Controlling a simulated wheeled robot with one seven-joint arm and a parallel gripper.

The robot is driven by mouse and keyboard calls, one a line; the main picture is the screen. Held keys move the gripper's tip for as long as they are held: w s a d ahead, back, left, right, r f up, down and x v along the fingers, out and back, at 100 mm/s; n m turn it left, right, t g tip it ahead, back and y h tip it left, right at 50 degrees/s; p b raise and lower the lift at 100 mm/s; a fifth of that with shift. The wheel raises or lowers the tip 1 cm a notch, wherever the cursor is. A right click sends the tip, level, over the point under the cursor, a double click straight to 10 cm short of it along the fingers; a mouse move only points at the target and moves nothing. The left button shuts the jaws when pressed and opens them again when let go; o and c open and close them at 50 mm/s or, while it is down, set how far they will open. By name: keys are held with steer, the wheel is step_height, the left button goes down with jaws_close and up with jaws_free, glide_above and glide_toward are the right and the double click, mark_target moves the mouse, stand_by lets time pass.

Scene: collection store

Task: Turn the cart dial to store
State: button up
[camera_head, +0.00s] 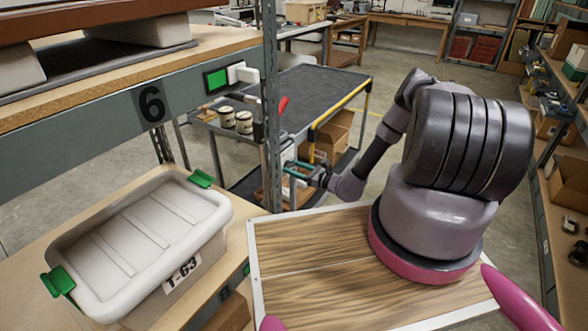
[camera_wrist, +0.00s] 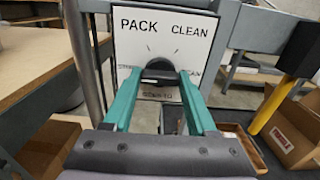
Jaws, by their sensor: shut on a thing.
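The cart dial (camera_wrist: 159,66) is a dark round knob on a white panel (camera_wrist: 133,37) in the wrist view. The panel reads PACK at upper left and CLEAN at upper right. Lower labels to the left, right and below are partly hidden by my fingers, and I cannot read them surely. My gripper (camera_head: 299,170) reaches the near end of the cart in the head view; its teal fingers are shut on the dial, one at each side. Which label the dial points to cannot be told. In the head view the dial itself is too small to make out.
The dark-topped cart (camera_head: 318,92) carries several tins (camera_head: 236,119). A grey rack post (camera_head: 270,100) stands close left of my gripper. A lidded grey bin (camera_head: 140,232) marked T-63 sits on the shelf at left. An open cardboard box (camera_wrist: 295,130) lies right of the panel.

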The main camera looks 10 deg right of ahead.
steer(key=shift+f, duration=0.1)
steer(key=o, duration=1.4)
steer(key=shift+c, duration=0.2)
steer(key=v, duration=1.1)
steer(key=shift+w, duration=0.1)
